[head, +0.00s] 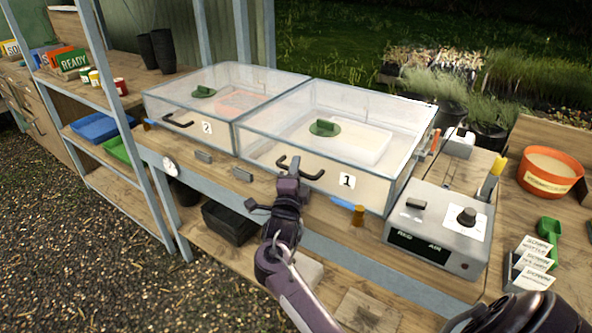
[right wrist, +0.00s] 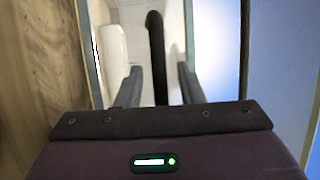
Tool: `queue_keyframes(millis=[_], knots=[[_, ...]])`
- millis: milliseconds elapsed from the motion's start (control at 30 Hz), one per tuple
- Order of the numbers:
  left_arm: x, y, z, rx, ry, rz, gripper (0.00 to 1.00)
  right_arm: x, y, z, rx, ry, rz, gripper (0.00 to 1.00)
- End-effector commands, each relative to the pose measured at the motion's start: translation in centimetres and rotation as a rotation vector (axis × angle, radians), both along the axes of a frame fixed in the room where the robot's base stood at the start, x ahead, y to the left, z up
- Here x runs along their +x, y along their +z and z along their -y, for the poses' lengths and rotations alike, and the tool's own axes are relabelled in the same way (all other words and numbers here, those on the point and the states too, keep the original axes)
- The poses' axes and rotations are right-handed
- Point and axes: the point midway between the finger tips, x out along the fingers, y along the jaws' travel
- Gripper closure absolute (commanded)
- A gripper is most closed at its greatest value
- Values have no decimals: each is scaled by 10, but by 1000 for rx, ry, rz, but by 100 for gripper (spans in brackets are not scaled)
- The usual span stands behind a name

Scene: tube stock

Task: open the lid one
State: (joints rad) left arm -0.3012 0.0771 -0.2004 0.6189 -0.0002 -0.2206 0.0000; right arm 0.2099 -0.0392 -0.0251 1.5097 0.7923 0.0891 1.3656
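The clear box marked 1 (head: 347,181) stands on the wooden bench, and its transparent lid (head: 350,97) lies flat and closed on it. A dark bar handle (head: 313,175) sits at the lid's front edge. My right gripper (head: 291,170) is at this handle, partly covering it. In the right wrist view, the dark handle bar (right wrist: 156,50) runs between the two fingers of my right gripper (right wrist: 158,88), with a narrow gap on each side. The fingers are open around it. My left gripper is not in view.
A similar closed box marked 2 (head: 206,127) adjoins on the left. A grey control unit (head: 437,232) with a knob stands right of box 1. An orange pot (head: 549,172) and seed labels (head: 533,262) are farther right. A shelf post (head: 140,130) rises at left.

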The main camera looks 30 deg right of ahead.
Motion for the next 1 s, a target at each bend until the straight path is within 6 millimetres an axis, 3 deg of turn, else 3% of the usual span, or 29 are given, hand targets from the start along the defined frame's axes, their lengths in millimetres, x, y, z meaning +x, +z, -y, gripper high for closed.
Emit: queue_keyframes(millis=[167, 467, 767, 1000], knots=[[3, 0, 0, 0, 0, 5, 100, 0, 0, 0, 0, 0, 0, 66], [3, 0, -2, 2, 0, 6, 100, 0, 0, 0, 0, 0, 0, 100], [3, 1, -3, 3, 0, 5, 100, 0, 1, 0, 2, 0, -1, 100], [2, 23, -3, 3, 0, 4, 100, 1, 29, 3, 36, 0, -10, 100]])
